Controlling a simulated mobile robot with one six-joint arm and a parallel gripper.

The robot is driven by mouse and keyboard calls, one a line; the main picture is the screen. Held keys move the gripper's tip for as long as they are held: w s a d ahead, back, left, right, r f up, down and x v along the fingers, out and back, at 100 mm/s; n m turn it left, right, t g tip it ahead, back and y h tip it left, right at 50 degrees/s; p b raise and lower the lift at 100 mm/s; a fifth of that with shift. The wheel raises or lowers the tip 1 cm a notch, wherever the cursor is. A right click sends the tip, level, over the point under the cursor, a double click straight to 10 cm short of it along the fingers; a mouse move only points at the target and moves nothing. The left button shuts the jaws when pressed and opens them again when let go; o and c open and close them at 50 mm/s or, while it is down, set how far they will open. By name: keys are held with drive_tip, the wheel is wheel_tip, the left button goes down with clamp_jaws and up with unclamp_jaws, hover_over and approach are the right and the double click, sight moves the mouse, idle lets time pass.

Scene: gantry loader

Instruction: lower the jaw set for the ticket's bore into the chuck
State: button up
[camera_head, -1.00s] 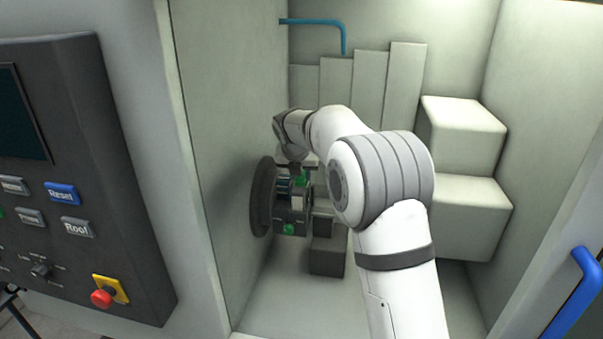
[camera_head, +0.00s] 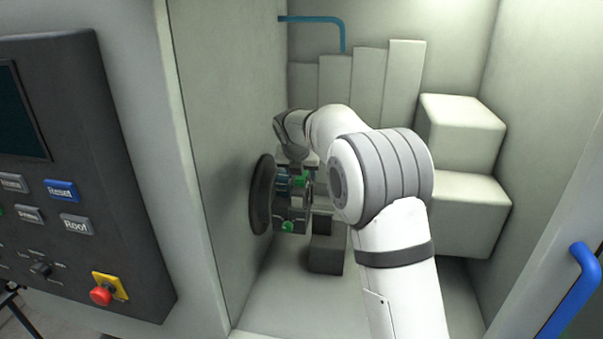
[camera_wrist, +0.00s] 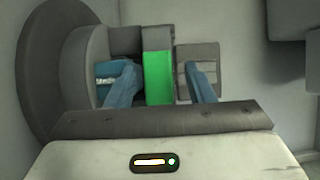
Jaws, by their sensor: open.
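The chuck (camera_head: 262,196) is a dark round disc on the left wall of the machine; it fills the left side of the wrist view (camera_wrist: 53,75). Metal jaws with green marks (camera_head: 300,181) sit at its face, one green mark (camera_head: 288,226) lower down. In the wrist view my gripper (camera_wrist: 160,70) is open, its two blue fingers on either side of a green-faced block (camera_wrist: 158,78). The left finger appears close to it; a gap shows at the right finger. A grey stepped piece (camera_wrist: 196,58) lies behind the right finger. I cannot tell whether the block is seated. No ticket is visible.
Pale stepped blocks (camera_head: 460,135) stand at the right, tall panels (camera_head: 370,85) at the back. A dark block (camera_head: 327,255) lies below the chuck. A blue pipe (camera_head: 315,21) is above. The control panel (camera_head: 75,180) is outside, left. The front floor is clear.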

drive_tip(key=shift+a+f, duration=0.1)
drive_tip(key=shift+a, duration=0.1)
drive_tip(key=b+v, duration=0.1)
drive_tip(key=v, duration=0.5)
drive_tip(key=shift+s+r, duration=0.2)
drive_tip(key=shift+r, duration=0.1)
drive_tip(key=shift+s+r, duration=0.3)
drive_tip(key=shift+r, duration=0.3)
wheel_tip(320, 180, up, 7)
drive_tip(key=p, duration=0.7)
drive_tip(key=shift+d, duration=0.1)
